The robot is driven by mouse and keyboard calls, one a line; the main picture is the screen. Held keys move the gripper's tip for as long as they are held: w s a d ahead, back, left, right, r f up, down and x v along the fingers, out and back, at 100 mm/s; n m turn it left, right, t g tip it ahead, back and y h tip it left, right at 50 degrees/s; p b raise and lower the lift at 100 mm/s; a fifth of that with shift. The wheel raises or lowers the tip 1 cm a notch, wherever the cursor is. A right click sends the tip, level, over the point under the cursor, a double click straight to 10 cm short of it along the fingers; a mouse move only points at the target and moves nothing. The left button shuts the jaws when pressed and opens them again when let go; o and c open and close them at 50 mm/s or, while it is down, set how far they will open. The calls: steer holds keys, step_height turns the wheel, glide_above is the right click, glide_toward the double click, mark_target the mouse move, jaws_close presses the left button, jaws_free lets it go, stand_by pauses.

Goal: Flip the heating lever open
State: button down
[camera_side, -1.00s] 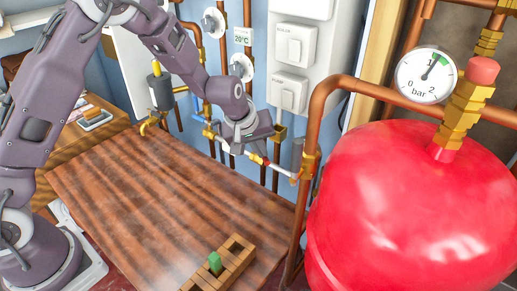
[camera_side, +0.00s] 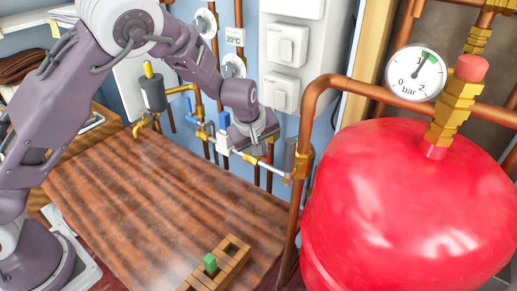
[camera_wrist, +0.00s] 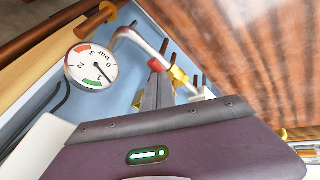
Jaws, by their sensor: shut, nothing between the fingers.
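A small red piece (camera_wrist: 155,65), which looks like the heating lever, shows on the pipe in the wrist view, right by my fingertips. I cannot tell its exact angle or whether the fingers touch it. A brass fitting (camera_wrist: 178,75) is beside it on the thin pale pipe (camera_side: 275,170). My gripper (camera_wrist: 157,82) is shut and empty. In the side view my gripper (camera_side: 258,147) is low at the pipe below the white switch boxes and hides most of the red piece.
A blue valve handle (camera_side: 204,130) and a white block (camera_side: 223,141) sit left of my gripper. A copper pipe (camera_side: 305,115) and the red tank (camera_side: 405,205) stand to the right. The wooden table (camera_side: 165,200) is mostly clear, with a wooden rack (camera_side: 235,255) holding a green block (camera_side: 210,262).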

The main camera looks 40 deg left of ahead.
stand_by(0.3)
steer(key=shift+w+a, duration=0.4)
steer(key=shift+a, duration=0.35)
steer(key=s+v, duration=0.1)
steer(key=v, duration=1.2)
steer(key=shift+s+f, duration=0.25)
steer(key=shift+d, duration=0.1)
